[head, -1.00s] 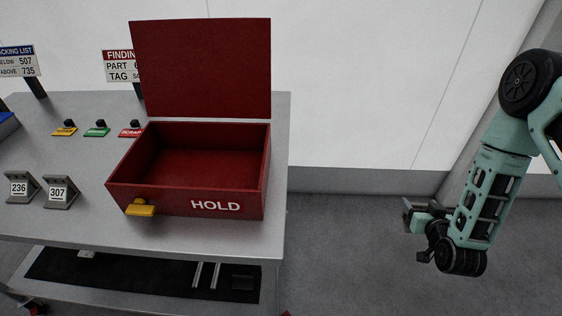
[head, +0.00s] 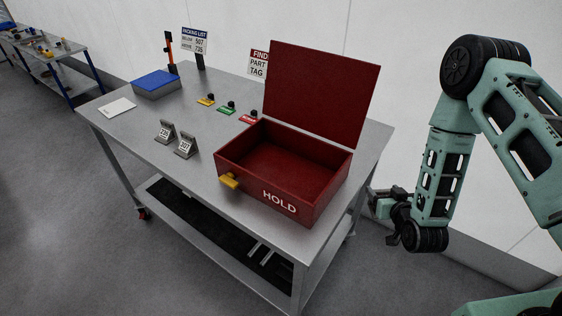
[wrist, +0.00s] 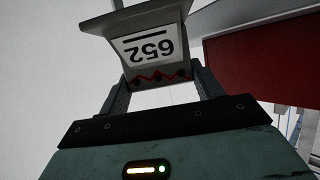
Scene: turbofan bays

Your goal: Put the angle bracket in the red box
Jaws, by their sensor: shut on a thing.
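The angle bracket (wrist: 150,45) is grey, with a white label that reads 652 upside down in the wrist view and a red zigzag mark beside it. My gripper (wrist: 163,84) is shut on it, one finger on each side. In the head view my gripper (head: 383,204) is to the right of the bench, apart from the red box; the bracket is hard to make out there. The red box (head: 240,187), marked HOLD, stands on the bench with its lid up and its visible inside empty. Part of a red surface (wrist: 265,55) shows in the wrist view.
The grey bench (head: 130,133) also holds two labelled brackets (head: 165,132) (head: 187,146), a blue-topped box (head: 155,83), a white card (head: 117,107), small coloured tags (head: 226,109) and signs (head: 194,40). Another bench (head: 60,55) stands far left. Floor in front is clear.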

